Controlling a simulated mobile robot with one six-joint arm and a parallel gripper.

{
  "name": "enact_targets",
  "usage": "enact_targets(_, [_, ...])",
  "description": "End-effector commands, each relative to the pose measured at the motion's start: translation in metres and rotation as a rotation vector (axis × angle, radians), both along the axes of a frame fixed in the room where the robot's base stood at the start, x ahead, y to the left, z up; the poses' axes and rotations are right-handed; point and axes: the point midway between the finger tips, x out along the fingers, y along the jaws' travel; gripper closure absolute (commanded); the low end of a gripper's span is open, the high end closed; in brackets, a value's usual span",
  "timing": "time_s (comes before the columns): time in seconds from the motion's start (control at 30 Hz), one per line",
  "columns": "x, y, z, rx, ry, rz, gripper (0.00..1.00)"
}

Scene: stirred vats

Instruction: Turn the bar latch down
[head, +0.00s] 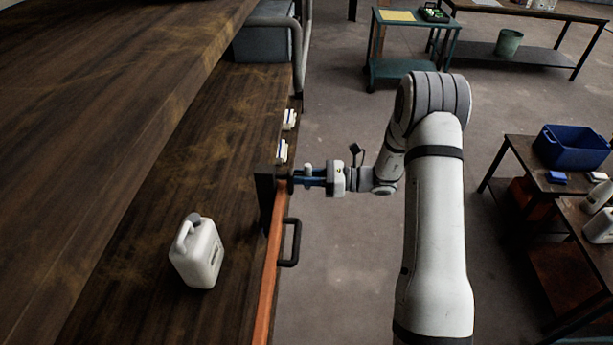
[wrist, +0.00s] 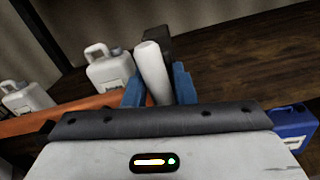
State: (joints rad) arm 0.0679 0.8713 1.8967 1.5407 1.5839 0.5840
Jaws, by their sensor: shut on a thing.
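The bar latch shows as a long orange bar (head: 268,285) along the front edge of the wooden shelf. Its far end is at a dark upright bracket (head: 265,188), which also shows in the wrist view (wrist: 157,42). My gripper (head: 303,177) is at that end, reaching in from the right. In the wrist view its blue fingers (wrist: 158,88) are shut on a white round grip (wrist: 152,70) that stands up between them. The orange bar (wrist: 70,112) runs off to the left there. The fingers hide where grip and bar join.
A white jug (head: 197,252) stands on the shelf left of the bar. A black handle (head: 291,243) juts out below the bar. A table with a blue bin (head: 570,147) stands right; floor between is clear.

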Motion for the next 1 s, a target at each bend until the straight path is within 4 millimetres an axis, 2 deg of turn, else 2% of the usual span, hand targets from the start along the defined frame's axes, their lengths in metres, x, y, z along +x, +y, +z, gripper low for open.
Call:
enact_targets(0.03, [-0.001,0.001,-0.001,0.0,0.004,0.002,0.75])
enact_targets(0.27, [-0.001,0.001,-0.001,-0.001,0.002,0.002,0.56])
enact_targets(0.57, [0.0,-0.001,-0.001,-0.001,0.001,0.0,0.56])
enact_targets(0.67, [0.0,-0.009,-0.002,-0.001,0.0,-0.002,0.56])
enact_targets(1.0, [-0.001,-0.064,-0.004,-0.002,0.001,-0.002,0.56])
